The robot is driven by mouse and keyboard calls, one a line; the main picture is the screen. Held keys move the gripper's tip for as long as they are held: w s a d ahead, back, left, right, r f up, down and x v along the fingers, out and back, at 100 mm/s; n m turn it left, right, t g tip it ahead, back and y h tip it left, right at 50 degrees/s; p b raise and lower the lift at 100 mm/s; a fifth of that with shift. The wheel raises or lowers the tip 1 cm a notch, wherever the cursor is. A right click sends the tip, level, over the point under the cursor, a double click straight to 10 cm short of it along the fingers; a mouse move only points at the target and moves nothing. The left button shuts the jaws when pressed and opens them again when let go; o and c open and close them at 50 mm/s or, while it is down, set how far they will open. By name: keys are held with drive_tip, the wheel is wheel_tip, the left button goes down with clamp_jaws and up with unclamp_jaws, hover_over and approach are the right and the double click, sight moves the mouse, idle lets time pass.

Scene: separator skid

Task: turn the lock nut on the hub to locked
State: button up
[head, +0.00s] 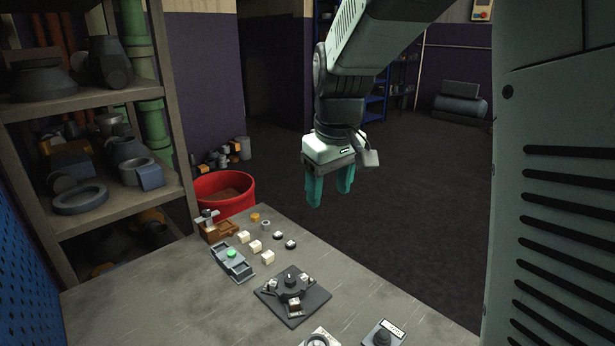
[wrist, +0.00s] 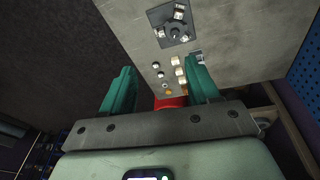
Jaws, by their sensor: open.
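The hub (head: 278,295) is a dark square plate with a raised round middle and small light blocks around it, on the grey bench. It also shows at the top of the wrist view (wrist: 165,18). A small knob, perhaps the lock nut (head: 291,280), stands at its centre; its setting is too small to read. My gripper (head: 330,190) hangs above and beyond the bench's far edge, well apart from the hub. Its two green fingers are spread with nothing between them, as the wrist view (wrist: 158,90) also shows.
The bench (head: 180,310) also holds a grey fixture with a green button (head: 232,258), cream blocks (head: 267,257), a brown holder (head: 217,230) and a labelled box (head: 384,333). A red bucket (head: 224,192) stands behind. A loaded shelf (head: 165,190) is at left.

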drive_tip(key=w+a+f+n+g, duration=0.1)
drive_tip(key=w+a+f, duration=0.25)
drive_tip(key=f, duration=0.25)
drive_tip(key=w+a+f+n, duration=0.2)
drive_tip(key=w+f, duration=0.2)
drive_tip(key=f, duration=0.2)
drive_tip(key=n+g, duration=0.1)
drive_tip(key=n, duration=0.1)
approach(290, 279)
drive_tip(key=shift+h, duration=0.3)
drive_tip(key=f, duration=0.8)
drive_tip(key=shift+w+a+f, duration=0.2)
drive_tip(key=shift+a+f, duration=0.05)
drive_tip(key=shift+a, duration=0.05)
drive_tip(key=c, duration=1)
